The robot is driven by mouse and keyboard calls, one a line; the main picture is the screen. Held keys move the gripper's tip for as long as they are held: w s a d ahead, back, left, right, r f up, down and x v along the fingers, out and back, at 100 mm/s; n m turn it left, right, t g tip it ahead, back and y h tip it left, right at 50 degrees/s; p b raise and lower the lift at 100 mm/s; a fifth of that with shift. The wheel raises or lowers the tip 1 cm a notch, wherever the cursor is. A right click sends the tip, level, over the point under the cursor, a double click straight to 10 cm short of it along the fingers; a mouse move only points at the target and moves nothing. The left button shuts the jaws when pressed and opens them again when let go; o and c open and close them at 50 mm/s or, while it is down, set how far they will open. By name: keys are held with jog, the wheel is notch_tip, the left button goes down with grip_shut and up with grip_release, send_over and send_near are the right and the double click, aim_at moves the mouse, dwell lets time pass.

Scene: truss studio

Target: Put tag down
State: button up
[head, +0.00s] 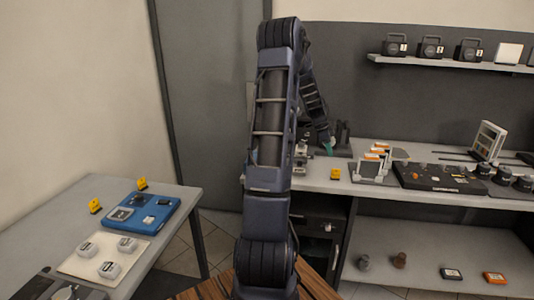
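Small yellow tags are in the head view. One yellow tag (335,173) stands near the front edge of the right workbench. Two others, a left tag (95,205) and a right tag (142,183), stand toward the back of the left table. My arm rises in the middle and bends down to the right. My gripper (328,146) is low over the back of the workbench, beyond the nearest yellow tag. A small teal patch shows at its end. It is too small to tell whether this is a held thing, and the fingers are partly hidden.
On the workbench (460,196), a holder (374,168) with orange-marked cards and a black tray (438,178) are right of the tag. The left table carries a blue tray (172,212) and a pale board (128,262) with grey pieces. A shelf (450,63) hangs above.

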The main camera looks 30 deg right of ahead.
jog(key=w+a+r+n+t, duration=0.2)
jog(key=a+r+n, duration=0.25)
jog(key=a, duration=0.65)
jog(key=w+a+r+n+t, duration=0.15)
jog(key=a+r+n, duration=0.35)
jog(key=a, duration=0.6)
jog(key=w+a+r+n+t, duration=0.1)
jog(key=w+a+r+n, duration=0.15)
jog(key=a+r, duration=0.7)
jog(key=s+a+n+t+y, duration=0.1)
jog(key=s+a+n, duration=0.4)
jog(key=a, duration=0.4)
jog(key=s+a+f+n+t+y, duration=0.1)
jog(key=s+a+n, duration=0.4)
jog(key=a, duration=0.4)
jog(key=s+a+n+t+y, duration=0.1)
jog(key=s+a+n, duration=0.4)
jog(key=a, duration=0.5)
jog(key=shift+s+f, duration=0.15)
jog(key=shift+s, duration=0.7)
